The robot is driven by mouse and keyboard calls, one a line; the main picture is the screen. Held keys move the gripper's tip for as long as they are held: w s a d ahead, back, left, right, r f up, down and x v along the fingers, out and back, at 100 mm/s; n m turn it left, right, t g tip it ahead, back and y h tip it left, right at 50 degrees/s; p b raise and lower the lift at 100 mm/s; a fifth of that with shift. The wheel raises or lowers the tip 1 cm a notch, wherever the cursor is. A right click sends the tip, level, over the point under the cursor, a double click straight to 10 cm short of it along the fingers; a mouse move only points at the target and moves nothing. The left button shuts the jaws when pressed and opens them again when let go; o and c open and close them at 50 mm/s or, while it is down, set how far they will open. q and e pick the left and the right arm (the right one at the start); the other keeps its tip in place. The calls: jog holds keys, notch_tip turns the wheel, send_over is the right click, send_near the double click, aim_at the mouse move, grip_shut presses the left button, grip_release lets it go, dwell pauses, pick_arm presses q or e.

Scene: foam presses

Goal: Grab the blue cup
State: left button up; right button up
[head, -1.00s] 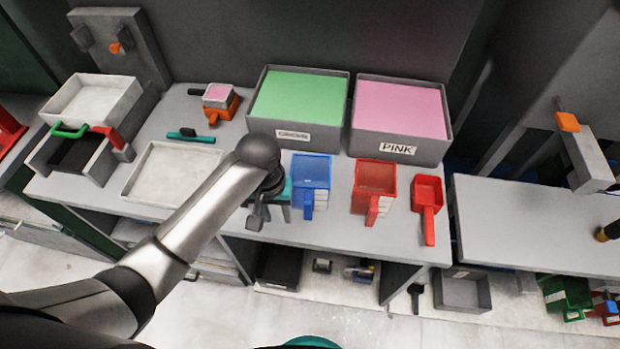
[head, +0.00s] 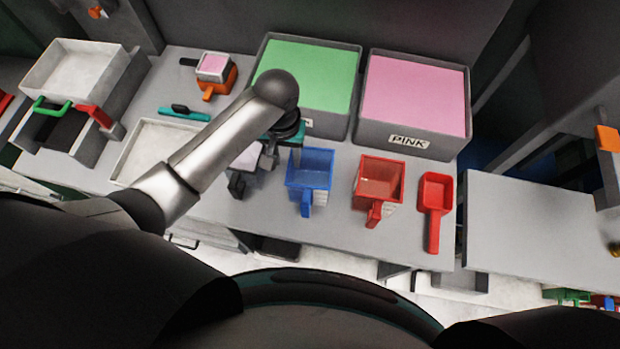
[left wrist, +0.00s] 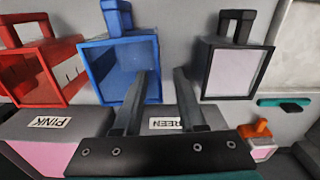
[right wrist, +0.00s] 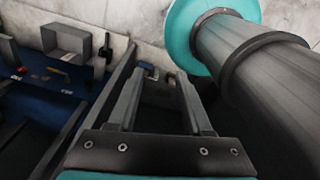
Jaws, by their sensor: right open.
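The blue cup (head: 310,170) stands upright on the grey table, its handle toward me. It also shows in the left wrist view (left wrist: 112,72). My left gripper (head: 262,165) is just left of it in the head view, partly hidden by its own arm. In the left wrist view the left fingers (left wrist: 160,78) are apart and empty. One fingertip overlaps the blue cup's edge in the picture; I cannot tell whether it touches. My right gripper (right wrist: 158,82) is open and empty, away from the table top, low near the floor.
A black cup with pale contents (left wrist: 234,70) stands on the other side of the left gripper. Green (head: 310,120) and pink (head: 410,142) foam bins stand behind.

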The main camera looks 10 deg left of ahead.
aim_at(290, 180)
pick_arm(q)
jog(key=f, duration=0.6)
jog(key=s+f+b, duration=0.1)
jog(key=f, duration=0.2)
jog(key=shift+d+f, duration=0.1)
jog(key=shift+d, duration=0.1)
jog(key=shift+f, duration=0.3)
pick_arm(e)
jog(key=shift+w+f, duration=0.6)
jog(key=shift+w, duration=0.1)
pick_arm(q)
grip_shut()
pick_arm(e)
jog(key=shift+s, duration=0.2)
